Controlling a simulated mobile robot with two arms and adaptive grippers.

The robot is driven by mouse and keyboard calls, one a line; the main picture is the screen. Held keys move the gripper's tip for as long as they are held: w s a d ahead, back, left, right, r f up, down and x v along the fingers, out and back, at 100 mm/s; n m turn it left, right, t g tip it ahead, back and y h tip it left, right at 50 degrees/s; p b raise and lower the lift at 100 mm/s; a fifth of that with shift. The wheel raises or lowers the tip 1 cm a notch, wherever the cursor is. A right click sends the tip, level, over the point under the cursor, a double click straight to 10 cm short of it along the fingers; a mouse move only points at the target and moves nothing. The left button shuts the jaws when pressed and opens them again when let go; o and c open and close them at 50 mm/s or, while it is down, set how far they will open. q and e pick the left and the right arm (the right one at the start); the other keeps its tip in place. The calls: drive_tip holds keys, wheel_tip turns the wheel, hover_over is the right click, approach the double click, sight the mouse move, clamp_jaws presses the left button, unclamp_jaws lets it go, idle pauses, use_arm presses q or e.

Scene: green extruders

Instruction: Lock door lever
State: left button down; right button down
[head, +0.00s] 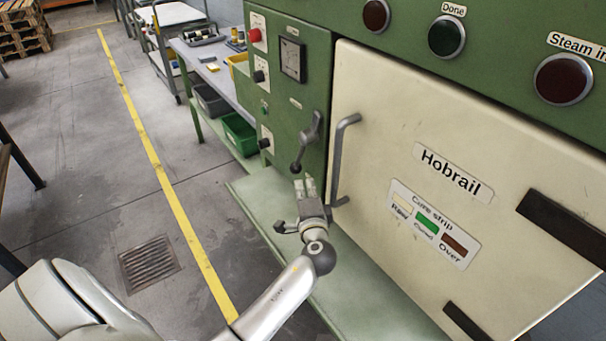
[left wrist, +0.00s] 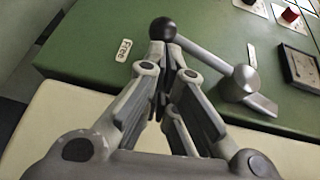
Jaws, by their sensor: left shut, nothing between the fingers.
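The door lever (head: 306,143) is a grey metal handle with a dark ball knob, mounted on the green panel just left of the cream door (head: 380,110). In the head view its ball end hangs down and to the left. My left gripper (head: 305,184) is just below the ball. In the left wrist view, the shut fingertips (left wrist: 165,50) are at the black ball (left wrist: 163,29) and empty; I cannot tell whether they touch it. The lever's hub (left wrist: 240,84) is to the right there. My right gripper is not in view.
A vertical grey door handle (head: 340,160) stands out close to the right of my left gripper. A "Free" label (left wrist: 124,50) is on the panel. A bench with bins (head: 238,133) stands at the back. The floor left of the machine is open, with a yellow line (head: 165,180).

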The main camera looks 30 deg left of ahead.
use_arm(q)
drive_tip(key=shift+p+x, duration=0.4)
drive_tip(key=shift+x, duration=1.95)
drive_tip(key=shift+a, duration=0.1)
